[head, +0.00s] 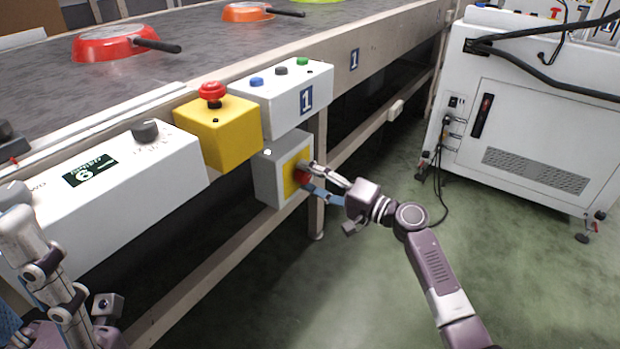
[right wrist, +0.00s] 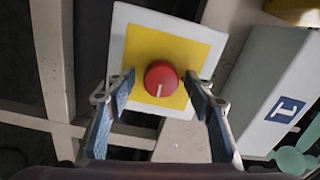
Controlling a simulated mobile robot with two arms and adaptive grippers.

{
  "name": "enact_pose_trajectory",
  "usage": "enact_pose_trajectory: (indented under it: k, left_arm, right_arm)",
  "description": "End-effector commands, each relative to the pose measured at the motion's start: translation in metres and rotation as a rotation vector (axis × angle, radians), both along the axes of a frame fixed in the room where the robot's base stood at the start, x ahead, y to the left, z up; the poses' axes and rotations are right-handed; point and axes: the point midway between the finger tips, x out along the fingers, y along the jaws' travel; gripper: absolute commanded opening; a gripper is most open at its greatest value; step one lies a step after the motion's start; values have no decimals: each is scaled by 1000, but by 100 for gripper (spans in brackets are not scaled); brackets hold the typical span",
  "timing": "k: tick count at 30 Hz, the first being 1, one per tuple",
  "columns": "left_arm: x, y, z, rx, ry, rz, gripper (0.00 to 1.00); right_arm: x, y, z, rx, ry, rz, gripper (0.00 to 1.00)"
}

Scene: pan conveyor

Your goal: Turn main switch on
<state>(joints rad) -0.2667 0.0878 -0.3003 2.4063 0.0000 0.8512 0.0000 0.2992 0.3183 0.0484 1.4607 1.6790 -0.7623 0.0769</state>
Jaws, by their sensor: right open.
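The main switch is a red round knob (head: 302,178) on a yellow plate, on the face of a grey box (head: 268,180) fixed below the conveyor's edge. In the right wrist view the red knob (right wrist: 161,76) has a white mark pointing toward the bottom of the picture. My right gripper (head: 306,177) is open at the switch. Its blue-padded fingers (right wrist: 159,92) stand on either side of the knob, with a gap on each side. My left gripper (head: 55,285) is at the lower left, only partly visible; its jaws cannot be made out.
A yellow box with a red emergency button (head: 212,92) and a white button box (head: 285,92) sit just above the switch. A white control box (head: 110,185) is at left. Pans, one red (head: 105,43), lie on the belt. A white cabinet (head: 535,140) stands right; floor between is clear.

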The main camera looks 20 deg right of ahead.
Motion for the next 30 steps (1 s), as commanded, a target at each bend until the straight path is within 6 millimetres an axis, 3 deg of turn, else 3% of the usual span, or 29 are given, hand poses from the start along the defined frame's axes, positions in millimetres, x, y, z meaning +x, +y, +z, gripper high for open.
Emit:
enact_pose_trajectory:
  k: [7, 21, 30]
  left_arm:
    - [-1, 0, 1, 1, -6, 0, 44]
    - [-1, 0, 1, 3, -3, -1, 44]
    - [-1, 0, 1, 3, -3, -1, 44]
  right_arm:
    - [-8, -7, -1, 0, 1, -1, 49]
    - [-80, -62, -3, 0, 2, -1, 49]
    - [-95, -75, -3, 0, 1, -1, 49]
